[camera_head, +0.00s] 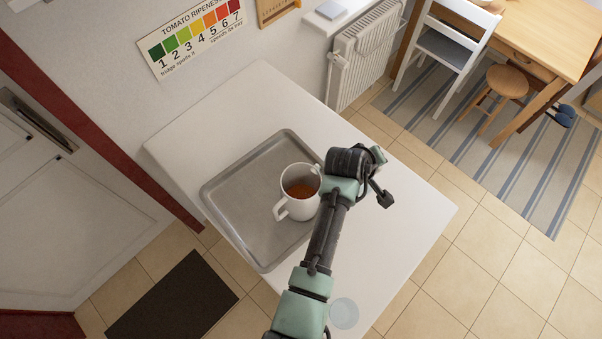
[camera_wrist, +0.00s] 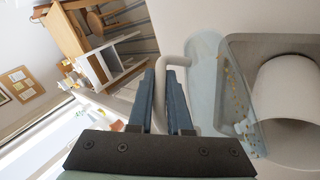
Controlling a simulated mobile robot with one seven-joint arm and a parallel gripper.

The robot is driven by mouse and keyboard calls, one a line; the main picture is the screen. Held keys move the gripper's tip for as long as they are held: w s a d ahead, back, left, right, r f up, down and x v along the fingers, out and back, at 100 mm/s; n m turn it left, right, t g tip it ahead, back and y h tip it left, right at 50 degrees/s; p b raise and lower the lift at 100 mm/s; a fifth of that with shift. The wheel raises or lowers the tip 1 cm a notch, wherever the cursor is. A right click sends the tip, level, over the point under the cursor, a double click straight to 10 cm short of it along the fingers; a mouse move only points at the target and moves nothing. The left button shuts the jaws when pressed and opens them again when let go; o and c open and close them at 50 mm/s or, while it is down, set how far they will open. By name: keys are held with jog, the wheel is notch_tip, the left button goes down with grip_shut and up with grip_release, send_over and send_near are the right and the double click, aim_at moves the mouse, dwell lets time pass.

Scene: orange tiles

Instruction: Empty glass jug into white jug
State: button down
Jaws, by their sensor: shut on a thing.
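The white jug (camera_head: 296,208) stands upright on the grey tray, with orange-brown liquid inside. It also shows in the wrist view (camera_wrist: 290,90) at the right. My gripper (camera_wrist: 170,78) is shut on a pale handle (camera_wrist: 176,62) in the wrist view. The handle seems to belong to the glass jug (camera_wrist: 207,75), a clear, bluish body with small orange specks, seen in front of the tray and beside the white jug. Its tilt and any remaining contents are hard to tell. In the head view my wrist is just right of the white jug and hides the fingers and most of the glass jug.
The grey tray (camera_head: 236,198) lies on a white counter (camera_head: 410,220). A pale blue round disc (camera_head: 344,313) is near the counter's front edge. A radiator (camera_head: 365,50) and a chair (camera_head: 440,50) are beyond. The counter right of my arm is clear.

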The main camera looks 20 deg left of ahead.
jog(key=w+d+f+m+g+y+b, duration=0.1)
jog(key=w+d+f+g+y+b, duration=0.1)
jog(key=f+y+b, duration=0.3)
jog(key=shift+d+f+g+y+b, duration=0.3)
jog(key=shift+d+f+g+b, duration=0.45)
jog(key=shift+f+b, duration=0.7)
jog(key=shift+a+r, duration=0.1)
jog(key=shift+r, duration=0.05)
